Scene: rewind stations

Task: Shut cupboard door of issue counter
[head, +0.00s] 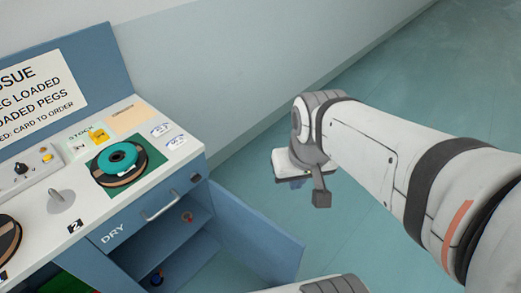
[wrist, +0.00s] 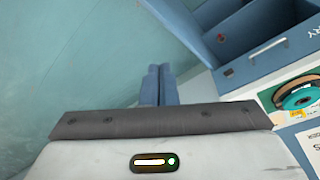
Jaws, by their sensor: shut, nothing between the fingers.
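The issue counter (head: 182,160) stands at the left in the head view. Its blue cupboard door (head: 258,232) is swung wide open to the right, showing the cupboard inside (head: 170,240). In the wrist view the door (wrist: 184,28) shows as a slanting blue panel beside the open cupboard (wrist: 235,40). My gripper (head: 296,184) is beyond the door's free edge, above and to the right of it, and appears apart from it. In the wrist view its blue fingers (wrist: 158,85) are together and empty, pointing at the floor beside the door.
The counter top holds a teal spool (head: 119,160) on a green mat and a grey lever (head: 62,200). A bar handle (head: 161,204) is on the front, above the cupboard opening. Clear floor (head: 400,80) lies to the right, with a pale wall (head: 250,50) behind.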

